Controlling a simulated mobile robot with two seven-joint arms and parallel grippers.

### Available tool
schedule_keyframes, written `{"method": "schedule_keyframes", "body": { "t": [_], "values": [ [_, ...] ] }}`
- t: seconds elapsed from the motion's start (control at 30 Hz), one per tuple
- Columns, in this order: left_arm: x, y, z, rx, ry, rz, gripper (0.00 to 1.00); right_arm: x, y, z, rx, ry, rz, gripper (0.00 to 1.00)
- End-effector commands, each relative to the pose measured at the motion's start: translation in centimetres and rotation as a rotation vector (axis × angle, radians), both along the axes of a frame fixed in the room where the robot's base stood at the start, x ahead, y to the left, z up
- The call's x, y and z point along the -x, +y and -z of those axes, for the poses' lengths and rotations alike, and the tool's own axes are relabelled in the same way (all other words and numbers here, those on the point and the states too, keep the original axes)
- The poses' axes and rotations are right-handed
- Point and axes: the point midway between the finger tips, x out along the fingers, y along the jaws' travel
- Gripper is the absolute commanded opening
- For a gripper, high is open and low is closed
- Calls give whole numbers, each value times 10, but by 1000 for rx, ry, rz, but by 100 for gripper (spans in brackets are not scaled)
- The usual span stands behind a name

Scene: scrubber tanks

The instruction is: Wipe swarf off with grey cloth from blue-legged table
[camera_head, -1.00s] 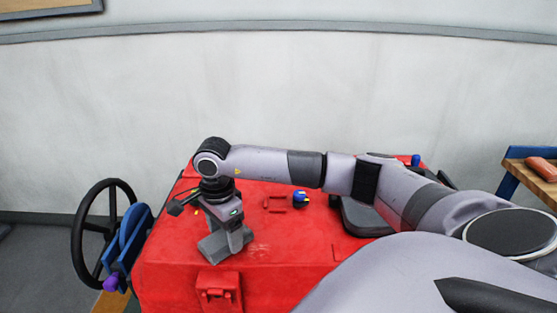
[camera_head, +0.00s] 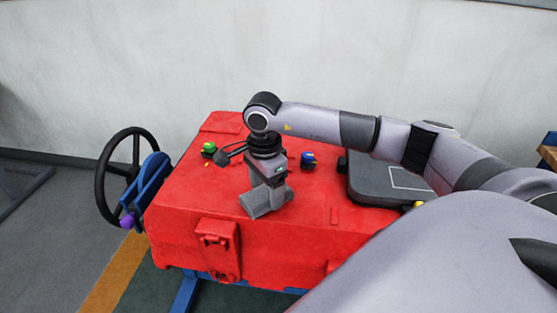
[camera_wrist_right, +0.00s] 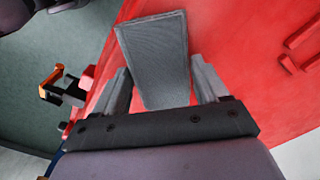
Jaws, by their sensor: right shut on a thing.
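My right gripper (camera_head: 268,190) points down over the red tank top (camera_head: 320,210). It is shut on a grey cloth (camera_head: 256,206), folded into a flat pad. In the right wrist view the cloth (camera_wrist_right: 153,45) sits between the two fingers, over the red surface (camera_wrist_right: 235,50). The cloth is at or just above the red top; I cannot tell whether it touches. A blue leg (camera_head: 186,292) shows below the red body. I cannot make out swarf clearly; the gripper and cloth hide part of the top. My left gripper is not in view.
A green knob (camera_head: 208,149) and a blue knob (camera_head: 308,159) stand on the red top. A dark grey panel (camera_head: 380,185) lies at its right. A black handwheel (camera_head: 103,183) stands at the left, and a red latch (camera_head: 218,248) is on the front.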

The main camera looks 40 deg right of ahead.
Motion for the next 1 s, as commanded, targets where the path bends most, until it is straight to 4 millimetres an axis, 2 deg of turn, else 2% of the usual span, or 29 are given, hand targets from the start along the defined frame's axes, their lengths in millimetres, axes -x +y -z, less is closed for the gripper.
{"method": "schedule_keyframes", "body": {
  "t": [0.07, 0.2, 0.7, 0.83, 1.0],
  "values": [
    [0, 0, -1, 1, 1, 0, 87, 1, -1, -1, 1, 2, 1, 45],
    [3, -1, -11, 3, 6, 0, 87, 1, -2, -27, 2, -2, 3, 45],
    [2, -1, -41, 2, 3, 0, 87, 2, -4, -72, 1, -1, 15, 45],
    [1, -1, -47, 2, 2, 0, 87, 2, -5, -81, 1, -2, 17, 45],
    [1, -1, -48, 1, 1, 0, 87, 2, -5, -83, 1, -1, 18, 45]
  ]
}}
